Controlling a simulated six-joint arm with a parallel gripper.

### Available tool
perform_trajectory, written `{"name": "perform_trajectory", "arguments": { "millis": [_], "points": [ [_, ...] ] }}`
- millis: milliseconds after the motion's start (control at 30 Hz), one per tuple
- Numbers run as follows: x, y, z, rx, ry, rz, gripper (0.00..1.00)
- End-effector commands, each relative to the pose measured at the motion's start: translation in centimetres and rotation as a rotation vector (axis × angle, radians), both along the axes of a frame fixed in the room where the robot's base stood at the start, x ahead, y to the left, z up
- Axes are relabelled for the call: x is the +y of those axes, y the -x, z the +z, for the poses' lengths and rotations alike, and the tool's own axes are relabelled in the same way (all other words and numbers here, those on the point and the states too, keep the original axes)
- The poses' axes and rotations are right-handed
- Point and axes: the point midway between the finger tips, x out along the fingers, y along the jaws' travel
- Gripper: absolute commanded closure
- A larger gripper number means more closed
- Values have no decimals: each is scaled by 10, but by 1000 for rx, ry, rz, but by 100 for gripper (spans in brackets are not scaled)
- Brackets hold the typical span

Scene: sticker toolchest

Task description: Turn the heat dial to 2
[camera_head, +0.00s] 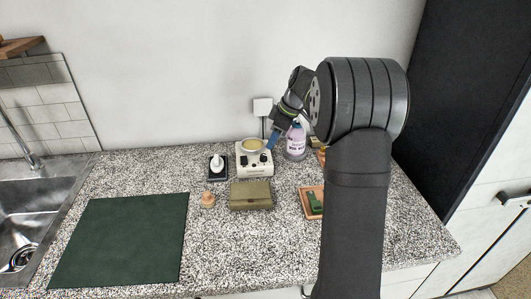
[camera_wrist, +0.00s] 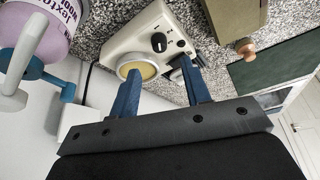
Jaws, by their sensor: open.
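A white appliance (camera_head: 254,170) with a round yellowish top plate (camera_head: 253,146) stands at the back of the counter. It also shows in the wrist view (camera_wrist: 128,40). On its front panel is a black dial (camera_wrist: 159,42) with a pale pointer mark; the scale is too small to read. A second dark knob is partly hidden by my right-hand finger, and I cannot tell which is the heat dial. My gripper (camera_wrist: 158,68) is open, its blue fingers apart and empty. In the head view my gripper (camera_head: 272,140) is just above the appliance's right side.
A pink-labelled bottle (camera_head: 296,142) stands close right of the appliance. A white object on a dark base (camera_head: 217,167) is left. An olive box (camera_head: 250,195) and wooden knob (camera_head: 207,199) sit in front. A green mat (camera_head: 120,240) leaves free room at left.

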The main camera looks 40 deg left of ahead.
Motion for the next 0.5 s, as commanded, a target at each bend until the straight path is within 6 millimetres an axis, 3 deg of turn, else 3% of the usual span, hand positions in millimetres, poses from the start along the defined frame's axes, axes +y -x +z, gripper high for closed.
{"name": "perform_trajectory", "arguments": {
  "millis": [200, 500],
  "points": [
    [16, 7, -42, 1, 1, 2, 57],
    [26, 11, -68, -1, 0, 0, 57]
  ]
}}
